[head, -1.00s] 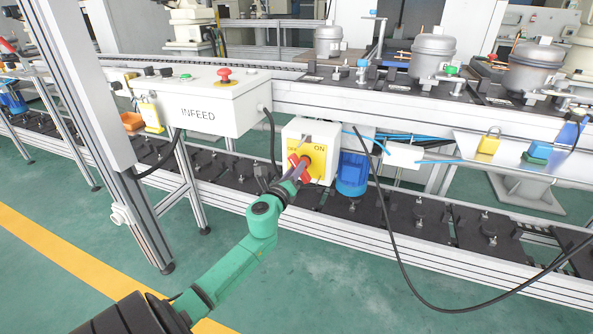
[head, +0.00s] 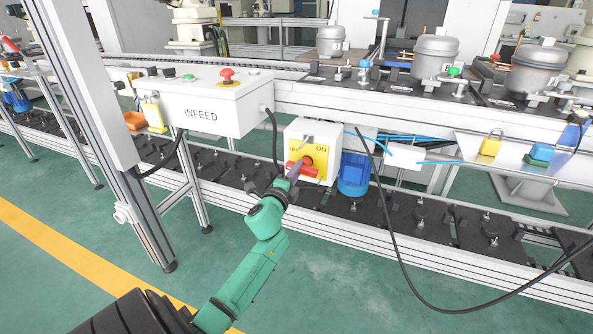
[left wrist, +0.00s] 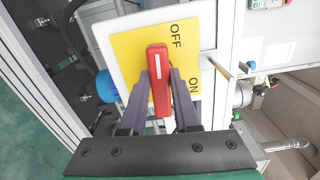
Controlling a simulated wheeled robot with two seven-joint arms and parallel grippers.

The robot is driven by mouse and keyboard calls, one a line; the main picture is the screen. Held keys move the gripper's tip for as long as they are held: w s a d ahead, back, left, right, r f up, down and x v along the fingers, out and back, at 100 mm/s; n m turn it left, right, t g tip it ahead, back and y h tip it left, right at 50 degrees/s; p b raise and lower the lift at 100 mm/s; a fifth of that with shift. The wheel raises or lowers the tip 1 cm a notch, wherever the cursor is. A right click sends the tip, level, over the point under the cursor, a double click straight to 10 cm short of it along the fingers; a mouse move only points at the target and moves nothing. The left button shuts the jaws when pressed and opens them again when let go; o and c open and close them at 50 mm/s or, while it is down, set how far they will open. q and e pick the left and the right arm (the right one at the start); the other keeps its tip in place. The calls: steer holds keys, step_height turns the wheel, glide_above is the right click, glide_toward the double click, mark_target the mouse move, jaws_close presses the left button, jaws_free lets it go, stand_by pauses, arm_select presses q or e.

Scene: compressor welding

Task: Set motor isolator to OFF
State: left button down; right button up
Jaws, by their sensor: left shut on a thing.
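The motor isolator is a white box (head: 326,133) with a yellow face plate (head: 320,155) and a red rotary handle (head: 308,169), mounted low under the conveyor. In the left wrist view, the plate (left wrist: 130,55) reads OFF and ON, and the handle (left wrist: 157,62) lies upright in the picture, its white-striped end at the top, on the OFF side. My left gripper (head: 291,172) reaches the handle from below left. In the left wrist view its two fingers (left wrist: 160,85) flank the handle and are shut on it. My right gripper is not in view.
A blue motor (head: 354,174) stands just right of the isolator. The INFEED control box (head: 205,110) with a red button hangs at upper left. A black cable (head: 392,235) loops at right. A yellow padlock (head: 491,143) rests on a shelf. The floor in front is clear.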

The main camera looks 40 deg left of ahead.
arm_select(q)
steer(key=shift+n, duration=0.6)
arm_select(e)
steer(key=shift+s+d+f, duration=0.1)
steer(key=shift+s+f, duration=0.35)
arm_select(q)
steer(key=c, duration=0.6)
jaws_free()
steer(key=shift+c, duration=0.2)
steer(key=shift+f, duration=0.1)
steer(key=p+v, duration=0.1)
steer(key=v, duration=1.3)
steer(key=shift+s, duration=0.25)
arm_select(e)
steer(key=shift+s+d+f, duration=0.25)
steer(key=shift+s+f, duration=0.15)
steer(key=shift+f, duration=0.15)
arm_select(q)
steer(key=shift+d, duration=0.15)
